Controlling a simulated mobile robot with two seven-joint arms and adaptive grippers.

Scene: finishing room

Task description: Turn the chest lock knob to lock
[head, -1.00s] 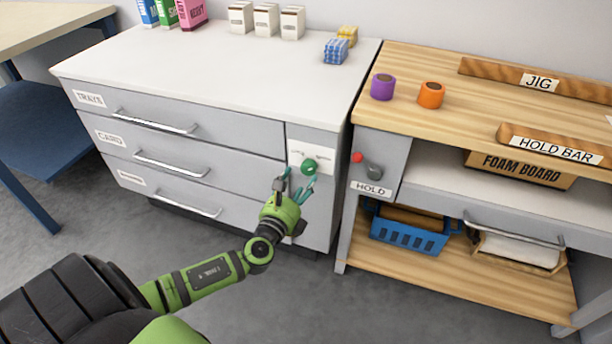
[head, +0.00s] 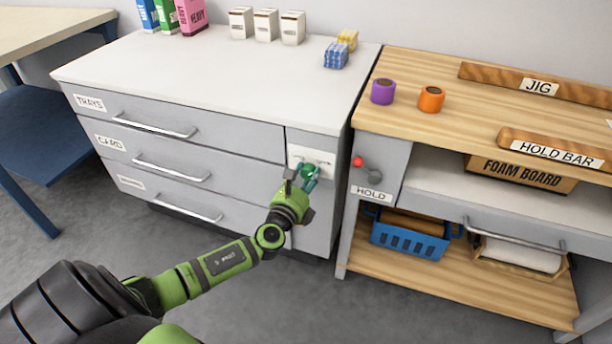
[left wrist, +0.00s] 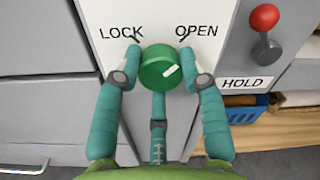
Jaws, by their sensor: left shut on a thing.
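The green chest lock knob (left wrist: 160,68) is on the grey front of the chest (head: 220,135), under a white plate (left wrist: 165,25) marked LOCK at left and OPEN at right. Its white pointer line slants to the upper right, toward OPEN. My left gripper (left wrist: 160,75) is shut on the knob, with a teal finger at each side and a third finger below it. In the head view my left gripper (head: 305,176) covers most of the knob. My right gripper is not in view.
Right of the chest, a bench has a red-tipped HOLD lever (head: 368,168) close to the knob. A blue basket (head: 410,236) is on its lower shelf. Drawer handles (head: 172,170) stick out left of my gripper. Purple and orange rolls (head: 383,91) sit on the bench top.

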